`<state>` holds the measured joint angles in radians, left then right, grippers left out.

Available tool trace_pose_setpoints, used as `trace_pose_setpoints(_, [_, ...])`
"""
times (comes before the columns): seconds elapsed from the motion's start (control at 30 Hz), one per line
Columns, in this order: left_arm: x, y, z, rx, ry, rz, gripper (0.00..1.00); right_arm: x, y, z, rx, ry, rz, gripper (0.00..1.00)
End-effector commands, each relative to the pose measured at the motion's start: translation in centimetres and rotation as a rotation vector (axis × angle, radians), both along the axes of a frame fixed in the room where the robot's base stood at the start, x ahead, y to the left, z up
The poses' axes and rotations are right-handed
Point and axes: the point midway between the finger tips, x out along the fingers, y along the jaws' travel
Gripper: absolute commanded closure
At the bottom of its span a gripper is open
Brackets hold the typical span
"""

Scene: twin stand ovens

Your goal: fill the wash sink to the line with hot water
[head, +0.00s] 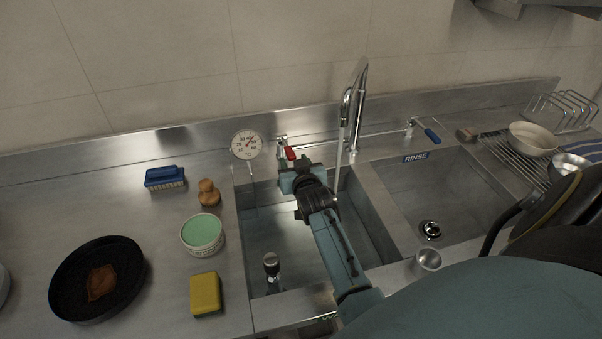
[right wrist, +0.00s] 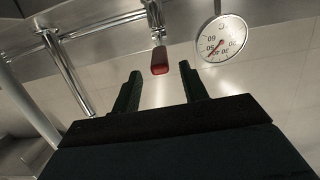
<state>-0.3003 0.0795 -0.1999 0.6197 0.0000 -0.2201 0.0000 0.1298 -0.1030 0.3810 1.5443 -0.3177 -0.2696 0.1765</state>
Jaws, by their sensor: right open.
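The wash sink (head: 258,228) is the left steel basin, partly hidden by my right arm. I cannot make out a water level or fill line in it. A red tap lever (head: 290,153) sits on the back ledge beside the chrome spout (head: 357,90). A thin pale streak drops below the spout; I cannot tell if it is water. My right gripper (head: 288,178) is open and empty just in front of the red lever. In the right wrist view, the red lever (right wrist: 159,61) shows between and beyond the fingertips (right wrist: 160,85). A dial thermometer (head: 246,145) stands at the sink's back left corner.
A dark-topped drain fitting (head: 271,264) stands in the wash sink. Right of it are the rinse sink (head: 455,190) and a blue lever (head: 431,136). On the left counter are a blue brush (head: 165,178), green tub (head: 202,234), yellow sponge (head: 205,294) and dark pan (head: 68,284).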

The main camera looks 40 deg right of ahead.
Motion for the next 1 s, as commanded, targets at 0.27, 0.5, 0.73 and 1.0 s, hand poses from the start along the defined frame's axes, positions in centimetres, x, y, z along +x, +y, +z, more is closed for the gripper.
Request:
trace_pose_setpoints(0.27, [0.0,0.0,0.3,0.0,0.0,0.0,0.0,-4.5,2.1,1.0,0.003,0.001,0.0,0.56])
trace_pose_setpoints(0.5, [0.0,0.0,0.3,0.0,0.0,0.0,0.0,-6.2,2.8,1.4,0.002,0.001,0.0,0.56])
trace_pose_setpoints(0.73, [0.0,0.0,0.3,0.0,0.0,0.0,0.0,-6.4,2.9,1.5,0.001,0.001,0.0,0.56])
trace_pose_setpoints(1.0, [0.1,0.0,0.3,0.0,-0.001,0.0,0.0,-6.4,2.9,1.4,0.001,0.003,0.001,0.64])
